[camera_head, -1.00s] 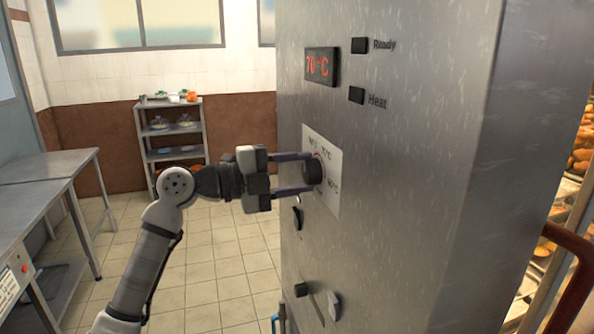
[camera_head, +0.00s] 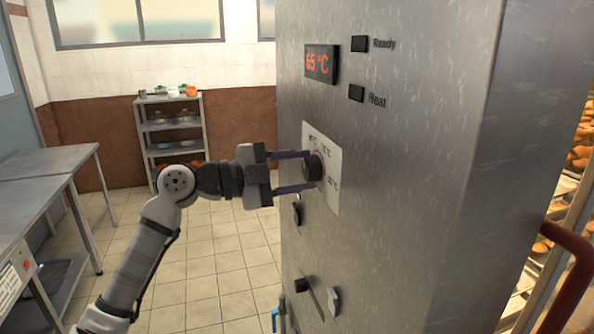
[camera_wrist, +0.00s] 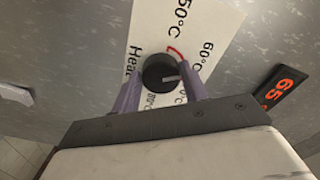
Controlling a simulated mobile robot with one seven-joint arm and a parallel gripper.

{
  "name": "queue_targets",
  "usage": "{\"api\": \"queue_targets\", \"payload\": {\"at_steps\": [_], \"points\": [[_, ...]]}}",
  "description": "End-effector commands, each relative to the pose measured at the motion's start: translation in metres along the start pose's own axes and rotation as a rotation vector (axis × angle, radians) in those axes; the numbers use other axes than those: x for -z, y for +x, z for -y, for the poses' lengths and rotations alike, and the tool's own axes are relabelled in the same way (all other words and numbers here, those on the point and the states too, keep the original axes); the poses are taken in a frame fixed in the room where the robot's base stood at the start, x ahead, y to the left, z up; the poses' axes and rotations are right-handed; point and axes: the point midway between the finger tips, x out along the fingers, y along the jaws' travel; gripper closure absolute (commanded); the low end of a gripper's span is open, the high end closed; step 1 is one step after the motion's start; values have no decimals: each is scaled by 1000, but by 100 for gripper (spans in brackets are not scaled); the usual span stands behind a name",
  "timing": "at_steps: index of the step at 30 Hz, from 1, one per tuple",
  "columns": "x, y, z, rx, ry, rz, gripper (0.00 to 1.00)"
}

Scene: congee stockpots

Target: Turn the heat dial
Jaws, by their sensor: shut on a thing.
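The heat dial (camera_head: 313,166) is a round black knob on a white label plate (camera_head: 334,190) on the steel cabinet. In the wrist view the dial (camera_wrist: 160,73) has a pale pointer mark, and a red arc and temperature figures are printed around it. My gripper (camera_head: 306,171) is shut on the dial, with one finger on each side; its fingers also show in the wrist view (camera_wrist: 160,95). The red display (camera_head: 320,64) above reads 65 °C. Part of the label is hidden behind the fingers.
Dark Ready (camera_head: 358,44) and Heat (camera_head: 356,93) indicators sit beside the display. A dark lever (camera_head: 297,213) and two small switches (camera_head: 318,298) are lower on the cabinet. Steel tables stand at left, a shelf (camera_head: 147,142) behind. A red rail (camera_head: 572,290) is at right.

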Motion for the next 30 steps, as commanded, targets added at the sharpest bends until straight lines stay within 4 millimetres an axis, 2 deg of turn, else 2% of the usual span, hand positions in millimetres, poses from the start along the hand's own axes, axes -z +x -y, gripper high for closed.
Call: {"api": "queue_targets", "payload": {"at_steps": [4, 5, 9, 20, 23, 30], "points": [[0, -1, 1, 3, 1, 2, 79], [0, -1, 1, 3, 1, 2, 54], [0, 0, 0, 2, 1, 1, 35], [-1, -5, 0, 2, 1, 1, 35], [-2, -17, -1, 2, 2, 3, 35], [-3, -71, -2, 4, 1, 4, 35]]}}
